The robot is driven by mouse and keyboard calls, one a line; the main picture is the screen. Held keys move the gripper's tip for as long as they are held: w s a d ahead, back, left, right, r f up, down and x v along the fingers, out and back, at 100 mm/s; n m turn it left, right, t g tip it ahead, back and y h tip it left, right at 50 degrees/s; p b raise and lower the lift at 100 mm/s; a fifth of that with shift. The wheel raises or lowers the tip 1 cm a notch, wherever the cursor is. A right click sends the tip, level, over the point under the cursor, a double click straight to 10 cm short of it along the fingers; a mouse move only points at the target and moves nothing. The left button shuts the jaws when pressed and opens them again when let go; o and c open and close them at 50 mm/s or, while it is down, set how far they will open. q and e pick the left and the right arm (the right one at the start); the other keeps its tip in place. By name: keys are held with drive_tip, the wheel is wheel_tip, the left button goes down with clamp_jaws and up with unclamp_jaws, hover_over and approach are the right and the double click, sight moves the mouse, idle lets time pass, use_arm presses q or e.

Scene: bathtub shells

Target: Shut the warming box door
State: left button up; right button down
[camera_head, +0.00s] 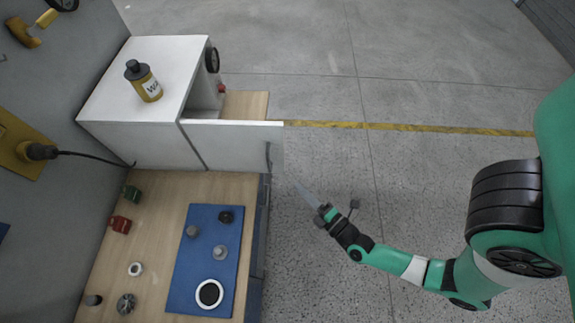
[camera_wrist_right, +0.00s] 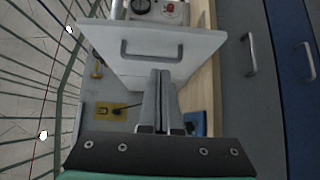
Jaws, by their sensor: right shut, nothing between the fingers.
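The white warming box (camera_head: 135,90) stands on the wooden bench against the wall. Its white door (camera_head: 238,145) is open, sticking out past the bench front, and part of the box opening shows behind it. In the right wrist view the door (camera_wrist_right: 110,50) faces me, with a grey bar handle (camera_wrist_right: 152,58) across it. My right gripper (camera_head: 298,186) is shut and empty, off the bench front and right of the door's outer edge. In the wrist view its fingertips (camera_wrist_right: 161,74) overlap the door's lower part below the handle; I cannot tell whether they touch. My left gripper is out of view.
A yellow-brown bottle (camera_head: 146,82) stands on top of the box. A blue mat (camera_head: 185,275) with several small parts lies on the bench (camera_head: 145,225), with red and green pieces (camera_head: 120,224) to its left. The concrete floor (camera_head: 420,90) right of the bench is clear.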

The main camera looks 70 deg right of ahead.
sight(279, 157)
drive_tip(key=x, duration=0.3)
drive_tip(key=d+b+x, duration=0.1)
drive_tip(key=x, duration=0.2)
drive_tip(key=s+b+x, duration=0.1)
drive_tip(key=x, duration=0.1)
drive_tip(key=shift+w+d+r, duration=0.15)
drive_tip(key=shift+w+d, duration=0.2)
drive_tip(key=shift+d, duration=0.25)
drive_tip(key=shift+w+d, duration=0.2)
drive_tip(key=shift+d, duration=0.3)
